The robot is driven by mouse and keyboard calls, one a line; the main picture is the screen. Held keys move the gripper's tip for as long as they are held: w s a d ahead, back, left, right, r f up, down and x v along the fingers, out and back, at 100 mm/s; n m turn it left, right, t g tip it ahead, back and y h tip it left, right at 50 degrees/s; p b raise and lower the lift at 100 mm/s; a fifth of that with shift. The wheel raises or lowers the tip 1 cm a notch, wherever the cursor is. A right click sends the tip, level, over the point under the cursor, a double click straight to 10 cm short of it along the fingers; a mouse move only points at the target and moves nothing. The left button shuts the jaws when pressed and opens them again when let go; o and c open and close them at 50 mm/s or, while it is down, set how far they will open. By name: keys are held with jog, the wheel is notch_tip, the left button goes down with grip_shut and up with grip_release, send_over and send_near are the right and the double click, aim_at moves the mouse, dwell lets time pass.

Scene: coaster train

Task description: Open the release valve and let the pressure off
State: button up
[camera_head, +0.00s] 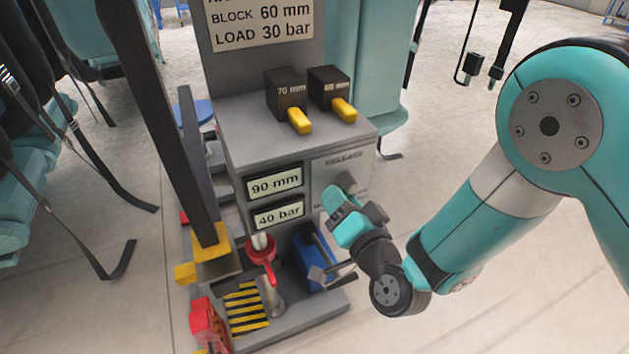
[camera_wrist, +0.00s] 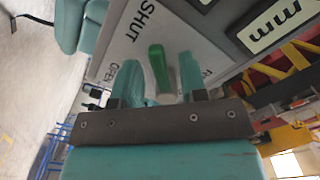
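The release valve's green lever (camera_wrist: 159,68) stands on a pale plate (camera_wrist: 112,48) marked SHUT and OPEN in the wrist view. Its free end points toward the SHUT side. My gripper (camera_wrist: 158,72) is open, with one finger on each side of the lever and visible gaps between. In the head view my gripper (camera_head: 354,203) is in front of the release panel (camera_head: 338,163) and hides most of the lever. A pressure display (camera_head: 279,215) reads 40 bar. Whether the fingertips touch the plate is not clear.
Above are a 90 mm display (camera_head: 274,182) and two dark blocks with yellow handles, 70 mm (camera_head: 286,90) and probably 60 mm (camera_head: 329,86). A sign (camera_head: 262,24) reads block 60 mm, load 30 bar. A red lever (camera_head: 262,250) and blue part (camera_head: 317,262) sit below.

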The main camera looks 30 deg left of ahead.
jog(key=shift+w+a, duration=0.2)
jog(key=shift+a, duration=0.15)
jog(key=shift+c, duration=0.4)
grip_shut()
